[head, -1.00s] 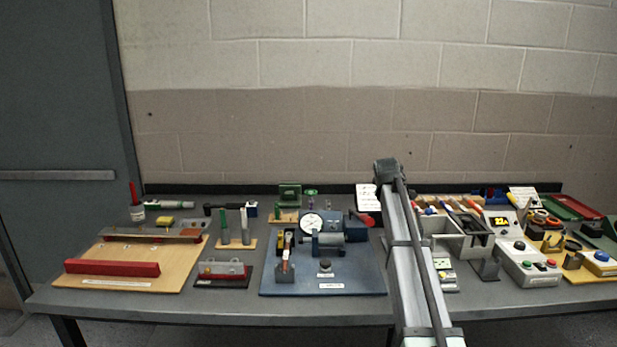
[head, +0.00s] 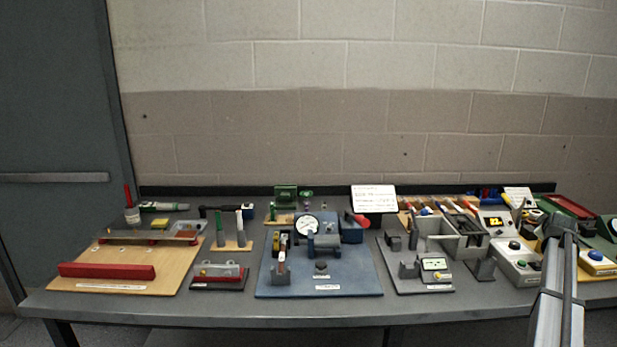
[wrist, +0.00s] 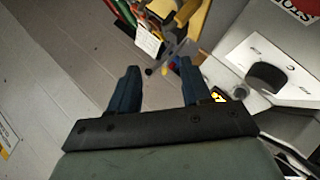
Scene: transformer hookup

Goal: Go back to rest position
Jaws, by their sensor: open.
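My gripper (wrist: 157,85) shows in the wrist view with its two dark blue fingers apart and nothing between them. Its fingertips point toward a white card (wrist: 148,40) and coloured items beyond, and I see no contact with them. In the head view my arm reaches up from the lower right over the right part of the bench. I cannot clearly make out the fingers there.
The grey bench (head: 225,308) carries a wooden board (head: 170,270), a blue gauge plate (head: 350,285), a grey fixture with a small meter (head: 433,264), and a control box (head: 512,262) close to my arm. A panel with a black knob (wrist: 268,77) lies right of my fingers.

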